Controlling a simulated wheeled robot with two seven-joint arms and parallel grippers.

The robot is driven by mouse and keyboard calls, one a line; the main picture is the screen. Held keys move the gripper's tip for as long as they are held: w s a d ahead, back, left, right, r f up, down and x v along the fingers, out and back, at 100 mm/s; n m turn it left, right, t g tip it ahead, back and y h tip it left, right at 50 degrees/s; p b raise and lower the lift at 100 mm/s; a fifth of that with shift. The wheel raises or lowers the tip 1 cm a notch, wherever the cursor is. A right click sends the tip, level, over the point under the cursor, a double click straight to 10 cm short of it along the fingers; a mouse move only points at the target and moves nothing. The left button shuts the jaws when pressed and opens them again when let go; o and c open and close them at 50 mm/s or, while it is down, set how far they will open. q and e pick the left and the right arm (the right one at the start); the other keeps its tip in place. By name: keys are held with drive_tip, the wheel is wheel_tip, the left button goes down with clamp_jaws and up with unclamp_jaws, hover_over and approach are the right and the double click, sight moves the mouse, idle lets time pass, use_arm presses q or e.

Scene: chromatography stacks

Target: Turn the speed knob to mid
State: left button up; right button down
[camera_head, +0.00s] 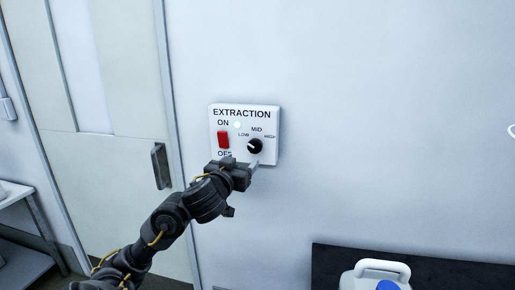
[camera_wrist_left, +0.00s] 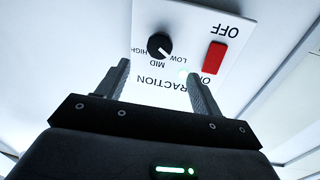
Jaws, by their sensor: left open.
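The white EXTRACTION panel (camera_head: 230,111) is fixed to the wall, marked LOW, MID and HIGH around a round black speed knob (camera_head: 255,146). The knob's white mark points up and left, toward LOW. In the left wrist view the panel appears upside down and the knob (camera_wrist_left: 158,46) is in plain sight, its mark toward LOW. My left gripper (camera_head: 243,162) is open at the panel's lower edge, just below the knob. In the left wrist view, its two fingers (camera_wrist_left: 157,72) are apart with nothing between them; the knob appears beyond the tips. My right gripper is not in view.
A red ON/OFF switch (camera_head: 223,139) sits left of the knob, with a small lit greenish lamp (camera_head: 237,125) above. A door with a dark handle (camera_head: 160,166) is at left. A white jug-like container (camera_head: 375,274) stands at bottom right.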

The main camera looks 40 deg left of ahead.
sight(253, 147)
use_arm(q)
drive_tip(key=b+x, duration=0.3)
drive_tip(key=x, duration=0.6)
drive_tip(key=shift+w+a+b, duration=0.15)
drive_tip(key=shift+w+b, duration=0.15)
drive_tip(key=shift+w+a, duration=0.2)
drive_tip(key=shift+w, duration=0.3)
drive_tip(key=c, duration=1)
